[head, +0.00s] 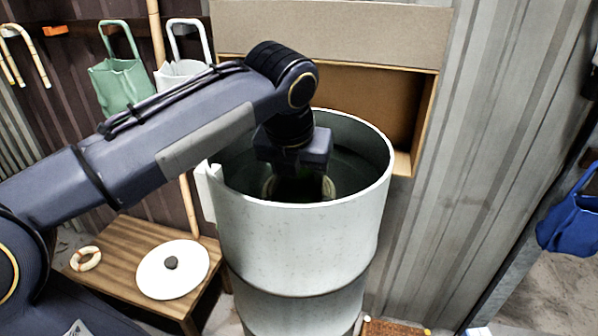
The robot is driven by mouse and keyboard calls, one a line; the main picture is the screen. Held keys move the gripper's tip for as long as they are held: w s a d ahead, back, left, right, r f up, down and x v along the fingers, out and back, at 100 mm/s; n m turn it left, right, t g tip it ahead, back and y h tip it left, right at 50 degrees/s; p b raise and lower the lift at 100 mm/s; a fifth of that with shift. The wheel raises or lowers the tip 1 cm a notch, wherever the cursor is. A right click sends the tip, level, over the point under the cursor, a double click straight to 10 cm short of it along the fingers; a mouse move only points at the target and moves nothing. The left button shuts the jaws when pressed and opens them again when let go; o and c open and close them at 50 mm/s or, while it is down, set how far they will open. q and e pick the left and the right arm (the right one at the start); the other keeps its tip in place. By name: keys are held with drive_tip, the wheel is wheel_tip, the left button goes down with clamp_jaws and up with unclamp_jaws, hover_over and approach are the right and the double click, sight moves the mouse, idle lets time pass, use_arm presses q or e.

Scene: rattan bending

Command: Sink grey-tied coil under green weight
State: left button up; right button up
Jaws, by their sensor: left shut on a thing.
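My left gripper (298,180) points down inside the mouth of a tall pale grey drum (305,240). It is shut on a pale tan rattan coil (328,187), whose curved sides show to the left and right of the dark jaws. The colour of the coil's tie is hidden by the gripper and shadow. The drum's inside is dark greenish; I cannot make out a green weight in it. Another small tan coil (86,259) and a white disc (172,283) with a dark knob lie on a low wooden table. My right gripper is not in view.
The low slatted table (135,240) stands left of the drum. Behind the drum is an open cardboard-brown box (355,105). Green (122,83) and white (183,72) bags hang at the back left, and a blue bag (572,222) hangs at the right.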

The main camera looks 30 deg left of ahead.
use_arm(q)
drive_tip(key=o, duration=1.7)
